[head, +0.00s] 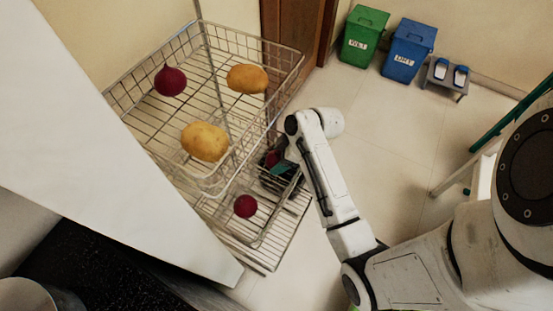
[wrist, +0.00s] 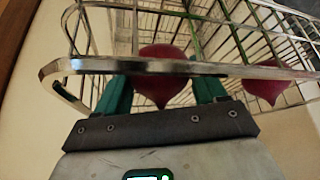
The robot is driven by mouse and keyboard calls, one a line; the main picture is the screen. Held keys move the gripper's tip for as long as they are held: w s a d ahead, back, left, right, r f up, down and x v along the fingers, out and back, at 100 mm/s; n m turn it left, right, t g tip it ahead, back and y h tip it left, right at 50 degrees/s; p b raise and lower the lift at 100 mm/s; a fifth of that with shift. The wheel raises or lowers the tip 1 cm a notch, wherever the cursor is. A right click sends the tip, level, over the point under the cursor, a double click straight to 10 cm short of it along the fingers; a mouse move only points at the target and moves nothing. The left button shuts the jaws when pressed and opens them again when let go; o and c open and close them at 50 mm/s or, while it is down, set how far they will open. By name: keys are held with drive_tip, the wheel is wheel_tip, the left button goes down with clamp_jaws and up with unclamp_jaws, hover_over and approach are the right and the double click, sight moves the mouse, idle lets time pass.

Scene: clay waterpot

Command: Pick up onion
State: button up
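In the head view, one dark red onion (head: 170,80) lies in the upper wire basket and another (head: 245,206) lies in the lower one. A third dark red onion (head: 271,158) shows partly at my gripper (head: 280,166), beside the basket stack; my gripper and the wire hide most of it. In the wrist view, an onion (wrist: 161,72) sits between the two green fingers of my gripper (wrist: 162,84), its pointed end towards the palm. The fingers are spread; whether they touch the onion is unclear. Another onion (wrist: 267,82) lies to the right.
Two potatoes (head: 205,142) (head: 248,78) lie in the upper wire basket (head: 160,146). A thick metal rail (wrist: 200,68) crosses in front of the fingers in the wrist view. Green (head: 364,36) and blue (head: 407,49) bins stand behind. Floor (head: 395,130) right of my arm is clear.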

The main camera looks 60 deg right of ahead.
drive_tip(key=c, duration=0.4)
drive_tip(key=shift+r, duration=0.1)
